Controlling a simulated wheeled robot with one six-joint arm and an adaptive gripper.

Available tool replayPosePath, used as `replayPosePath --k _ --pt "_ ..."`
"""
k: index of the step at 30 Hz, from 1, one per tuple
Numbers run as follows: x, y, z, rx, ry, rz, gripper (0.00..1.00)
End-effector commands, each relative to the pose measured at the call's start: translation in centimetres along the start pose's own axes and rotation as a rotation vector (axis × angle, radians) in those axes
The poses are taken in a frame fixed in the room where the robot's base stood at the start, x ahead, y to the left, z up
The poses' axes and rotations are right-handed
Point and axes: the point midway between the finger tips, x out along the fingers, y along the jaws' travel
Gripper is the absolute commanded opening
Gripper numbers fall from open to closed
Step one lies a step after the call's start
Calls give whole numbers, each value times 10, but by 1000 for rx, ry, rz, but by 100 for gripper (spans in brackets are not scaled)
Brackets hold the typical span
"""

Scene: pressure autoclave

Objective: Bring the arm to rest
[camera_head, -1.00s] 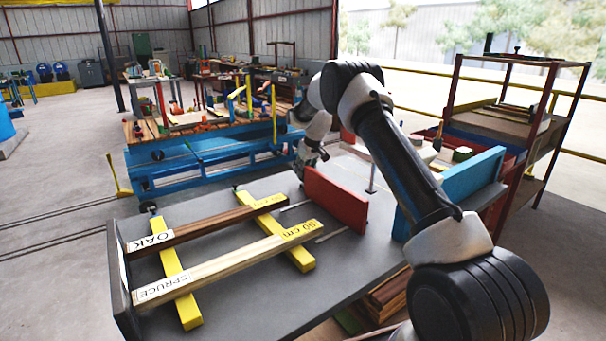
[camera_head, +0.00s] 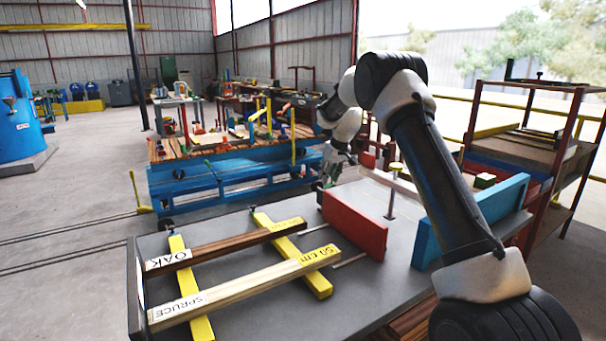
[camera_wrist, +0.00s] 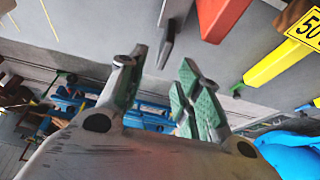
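My gripper (camera_head: 328,172) is at the far edge of the grey table (camera_head: 258,240), behind the red block (camera_head: 355,224) in the head view. In the wrist view, my gripper (camera_wrist: 160,92) has its green-padded fingers spread, with nothing between them. My arm reaches up from the lower right, bends at a high elbow and drops to the gripper. The oak bar (camera_head: 218,246) and the spruce bar (camera_head: 235,290) lie across two yellow supports on the table, apart from the gripper.
A blue block (camera_head: 470,215) stands right of the red block. A metal rack (camera_head: 540,150) is at the right. A blue-framed bench (camera_head: 225,180) with tools stands behind the table. A blue tank (camera_head: 18,125) is at the far left. Open floor lies to the left.

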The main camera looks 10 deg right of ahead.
Motion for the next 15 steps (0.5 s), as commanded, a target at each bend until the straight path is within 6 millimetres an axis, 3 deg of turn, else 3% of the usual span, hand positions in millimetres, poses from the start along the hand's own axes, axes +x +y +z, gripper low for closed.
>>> replayPosePath --k 2,5,10,15 --pt "-7 -1 0 2 1 1 34" --pt "-35 -4 5 10 3 5 34" --pt "-131 -20 39 50 3 19 34" --pt "-226 -45 104 99 -5 35 34"
